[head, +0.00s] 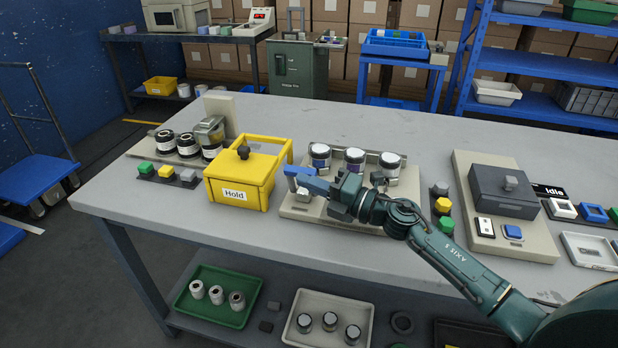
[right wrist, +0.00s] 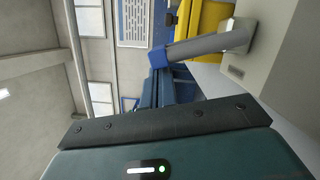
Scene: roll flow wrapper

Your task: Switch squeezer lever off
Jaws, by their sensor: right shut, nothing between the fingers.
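My right gripper (head: 305,180) points left over the plate, shut and empty. In the right wrist view its blue fingers (right wrist: 165,85) are close to the lever's blue end; I cannot tell whether they touch. My left gripper is not in view.
A yellow box labelled Hold (head: 238,192) stands just left of the squeezer. Yellow and green buttons (head: 443,206) sit to its right, then a grey unit (head: 505,190). Further left are three dark jars (head: 188,145). The table front (head: 320,248) is clear.

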